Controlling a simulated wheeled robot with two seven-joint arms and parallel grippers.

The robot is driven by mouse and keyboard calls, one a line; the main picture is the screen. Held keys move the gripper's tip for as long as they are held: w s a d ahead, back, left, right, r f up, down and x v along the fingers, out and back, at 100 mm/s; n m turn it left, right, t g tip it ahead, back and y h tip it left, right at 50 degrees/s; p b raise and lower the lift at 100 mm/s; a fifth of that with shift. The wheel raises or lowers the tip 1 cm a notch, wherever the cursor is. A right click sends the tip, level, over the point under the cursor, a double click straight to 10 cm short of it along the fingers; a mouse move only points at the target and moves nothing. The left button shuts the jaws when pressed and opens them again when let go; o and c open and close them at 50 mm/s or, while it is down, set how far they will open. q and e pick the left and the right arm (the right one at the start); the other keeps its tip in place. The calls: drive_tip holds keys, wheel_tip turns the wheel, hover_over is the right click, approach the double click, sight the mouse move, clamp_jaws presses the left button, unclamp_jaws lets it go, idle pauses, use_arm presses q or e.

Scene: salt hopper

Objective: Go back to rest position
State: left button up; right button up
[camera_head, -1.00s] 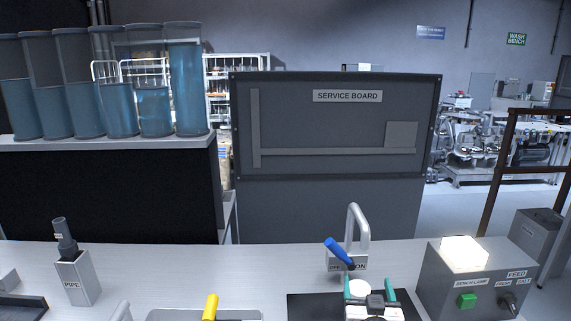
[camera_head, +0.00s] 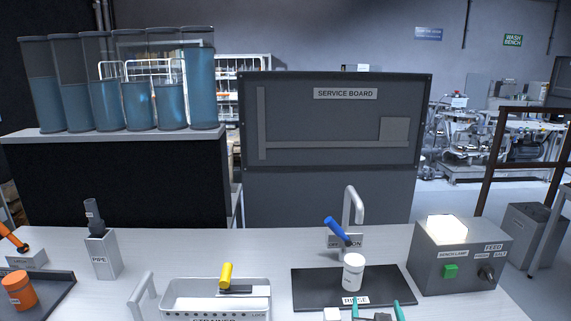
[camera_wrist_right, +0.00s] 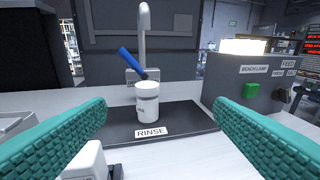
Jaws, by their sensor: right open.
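My right gripper (camera_head: 376,306) shows at the bottom of the head view, with teal fingers. It is open and empty, in front of the black rinse mat (camera_head: 388,277). In the right wrist view its two teal finger pads (camera_wrist_right: 160,135) stand wide apart with nothing between them. A white cup (camera_head: 353,273) stands upright on the mat under the tap (camera_head: 357,207), apart from the fingers. It also shows in the right wrist view (camera_wrist_right: 147,104). My left gripper is not in view.
A strainer tray (camera_head: 190,290) with a yellow handle (camera_head: 226,274) is at the front. A pipe holder (camera_head: 102,256) and an orange jar (camera_head: 19,291) are left. A grey bench lamp box (camera_head: 450,266) stands right of the mat. Bench between pipe holder and tap is clear.

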drive_tip(key=s+d+f+g, duration=0.1)
drive_tip(key=s+f+g, duration=0.2)
drive_tip(key=s+f, duration=0.3)
drive_tip(key=s+d+f+g, duration=0.1)
drive_tip(key=s+f+g, duration=0.25)
drive_tip(key=s, duration=0.55)
drive_tip(key=s+a+f+n+g+y, duration=0.1)
drive_tip(key=s+f+n+g+y, duration=0.15)
drive_tip(key=s, duration=0.65)
drive_tip(key=s+a+f+n+g+y, duration=0.15)
drive_tip(key=s+g, duration=0.25)
drive_tip(key=s, duration=0.5)
wheel_tip(320, 180, down, 32)
drive_tip(key=s+d+r+g+h+b, duration=0.1)
drive_tip(key=b, duration=0.5)
use_arm(q)
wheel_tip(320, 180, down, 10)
drive_tip(key=b, duration=0.4)
use_arm(e)
drive_tip(key=s+d+f+g, duration=0.1)
drive_tip(key=s+d+f, duration=0.2)
drive_tip(key=s+f, duration=1.3)
wheel_tip(320, 180, down, 4)
drive_tip(key=shift+s+f, duration=0.15)
drive_tip(key=shift+f, duration=0.1)
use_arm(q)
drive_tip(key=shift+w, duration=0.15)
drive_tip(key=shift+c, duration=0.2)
use_arm(e)
drive_tip(key=shift+c, duration=0.3)
